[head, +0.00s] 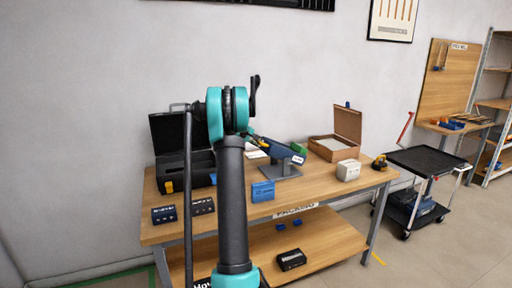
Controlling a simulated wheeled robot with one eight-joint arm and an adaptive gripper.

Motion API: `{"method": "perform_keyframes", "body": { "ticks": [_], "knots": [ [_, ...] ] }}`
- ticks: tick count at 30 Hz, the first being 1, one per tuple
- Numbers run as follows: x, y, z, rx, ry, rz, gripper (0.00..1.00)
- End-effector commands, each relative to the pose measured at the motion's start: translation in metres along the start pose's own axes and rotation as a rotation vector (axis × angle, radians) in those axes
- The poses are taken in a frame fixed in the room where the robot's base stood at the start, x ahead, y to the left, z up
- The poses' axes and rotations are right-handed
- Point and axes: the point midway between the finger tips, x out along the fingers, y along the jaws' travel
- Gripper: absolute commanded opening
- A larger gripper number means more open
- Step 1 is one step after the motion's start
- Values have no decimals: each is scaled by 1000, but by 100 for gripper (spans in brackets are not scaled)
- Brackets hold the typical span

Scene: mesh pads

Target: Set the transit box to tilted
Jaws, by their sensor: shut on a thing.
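The transit box (200,178) is a black case with yellow latches at the left back of the table. Its black lid (166,132) stands raised at the back, near upright, and the box's dark inside shows. My arm crosses in front of the box's right side. My gripper (184,107) is small and partly hidden at the left of the teal joint, at the lid's top edge. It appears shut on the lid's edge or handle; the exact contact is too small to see.
The wooden table (335,187) carries a blue tilted object on a grey stand (283,170), a blue box (263,191), an open brown box (333,150), a white block (348,170) and small dark boxes (164,214). A black cart (424,160) stands at the right. A wall is behind.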

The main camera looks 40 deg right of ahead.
Motion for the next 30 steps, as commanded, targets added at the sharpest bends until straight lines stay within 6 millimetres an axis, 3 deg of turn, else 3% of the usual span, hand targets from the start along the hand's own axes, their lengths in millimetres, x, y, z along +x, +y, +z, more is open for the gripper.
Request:
{"method": "perform_keyframes", "body": {
  "ticks": [12,30],
  "knots": [
    [0,19,-2,3,3,-8,0],
    [0,22,-2,2,4,-8,0]
  ]
}}
